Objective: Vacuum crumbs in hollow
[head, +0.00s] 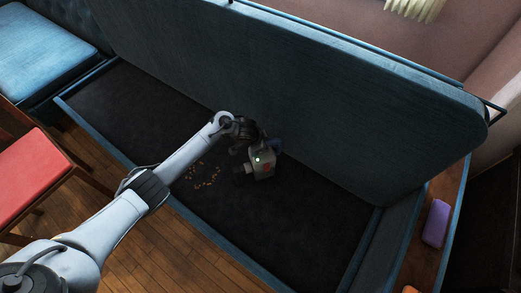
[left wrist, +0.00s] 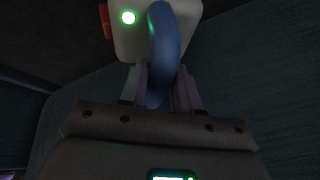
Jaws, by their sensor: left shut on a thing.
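A small grey handheld vacuum (head: 263,166) with a lit green light is held over the dark hollow (head: 300,222) under the raised blue seat. My left gripper (head: 243,130) is shut on its blue handle. In the left wrist view, the fingers of my left gripper (left wrist: 158,88) close around the blue handle (left wrist: 162,55), with the vacuum's pale body (left wrist: 136,42) and green light beyond. Orange-brown crumbs (head: 202,178) lie scattered on the hollow's floor, left of the vacuum. Part of the crumb patch may be hidden by my arm. My right gripper is not in view.
The raised blue seat panel (head: 300,85) stands along the hollow's back. A blue rim (head: 225,244) edges the front. A red-seated chair (head: 35,175) stands left on the wooden floor. A purple object (head: 436,222) lies on the wooden ledge at right.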

